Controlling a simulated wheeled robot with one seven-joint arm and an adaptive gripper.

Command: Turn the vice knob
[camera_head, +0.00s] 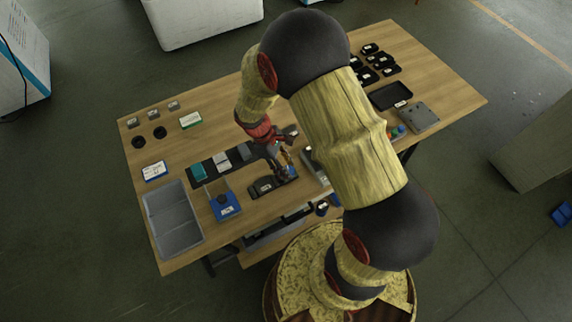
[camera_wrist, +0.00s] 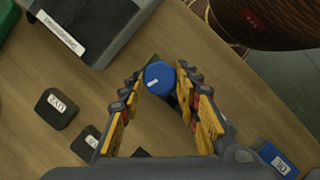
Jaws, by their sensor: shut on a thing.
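A blue knob (camera_wrist: 158,77) with a white mark on its top sits between my fingertips in the wrist view. My gripper (camera_wrist: 164,82) is shut on it, one yellow-padded finger on each side. A dark part shows behind the knob, but most of what bears it is hidden by the fingers. In the head view my gripper (camera_head: 285,168) is low over the near middle of the wooden table (camera_head: 225,130). A bit of blue shows by its fingertips there, too small to make out well.
A black labelled block (camera_wrist: 57,109) and a grey labelled box (camera_wrist: 85,25) lie left of my gripper in the wrist view. A blue labelled block (camera_wrist: 277,158) is at the lower right. A grey tray (camera_head: 173,222) and a blue fixture (camera_head: 224,204) stand at the table's left.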

